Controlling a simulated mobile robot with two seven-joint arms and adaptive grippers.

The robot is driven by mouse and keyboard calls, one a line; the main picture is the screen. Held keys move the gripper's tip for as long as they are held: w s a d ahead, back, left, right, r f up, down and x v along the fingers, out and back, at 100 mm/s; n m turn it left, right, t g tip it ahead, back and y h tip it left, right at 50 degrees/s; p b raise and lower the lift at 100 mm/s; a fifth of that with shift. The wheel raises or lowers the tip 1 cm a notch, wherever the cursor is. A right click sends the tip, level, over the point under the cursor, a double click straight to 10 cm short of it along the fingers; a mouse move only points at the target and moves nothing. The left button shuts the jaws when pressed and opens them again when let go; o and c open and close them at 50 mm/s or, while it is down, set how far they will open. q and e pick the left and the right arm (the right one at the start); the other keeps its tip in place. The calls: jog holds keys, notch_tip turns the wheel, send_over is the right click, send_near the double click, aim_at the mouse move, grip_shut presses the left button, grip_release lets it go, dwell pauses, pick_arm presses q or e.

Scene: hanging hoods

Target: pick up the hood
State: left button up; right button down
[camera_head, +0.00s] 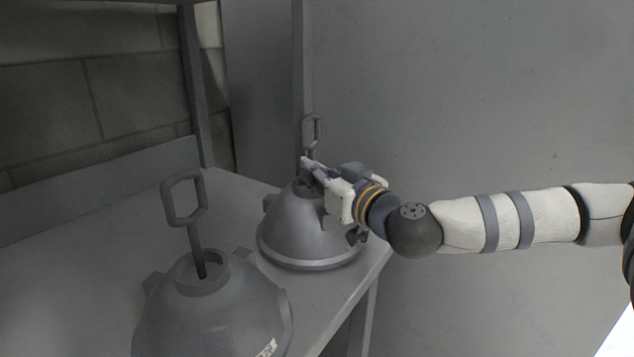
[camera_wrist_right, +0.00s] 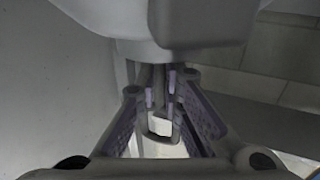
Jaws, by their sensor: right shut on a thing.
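Two grey cone-shaped hoods stand upright on a grey table, each with a dark loop handle on top. The far hood (camera_head: 297,232) is near the table's right edge. My right gripper (camera_head: 308,163) is at the top of this hood, shut on the stem of its handle just below the loop (camera_head: 311,128). In the right wrist view the two fingers meet around the handle (camera_wrist_right: 160,115). The near hood (camera_head: 205,315) is at the front, cut off by the bottom of the head view, with its own handle (camera_head: 185,200) free. My left gripper is not in view.
The grey table (camera_head: 60,260) has a raised back panel and upright posts (camera_head: 193,80). Bare table lies to the left of the hoods. A plain grey wall (camera_head: 480,90) is behind my right arm, and a block wall (camera_head: 90,100) is at the left.

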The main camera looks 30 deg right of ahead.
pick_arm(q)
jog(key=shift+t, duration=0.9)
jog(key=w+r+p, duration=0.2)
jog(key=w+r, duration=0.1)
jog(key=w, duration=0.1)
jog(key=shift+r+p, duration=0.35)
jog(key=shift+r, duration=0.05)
pick_arm(e)
jog(key=s+d+r, duration=1)
jog(key=r, duration=0.2)
jog(key=shift+r, duration=0.1)
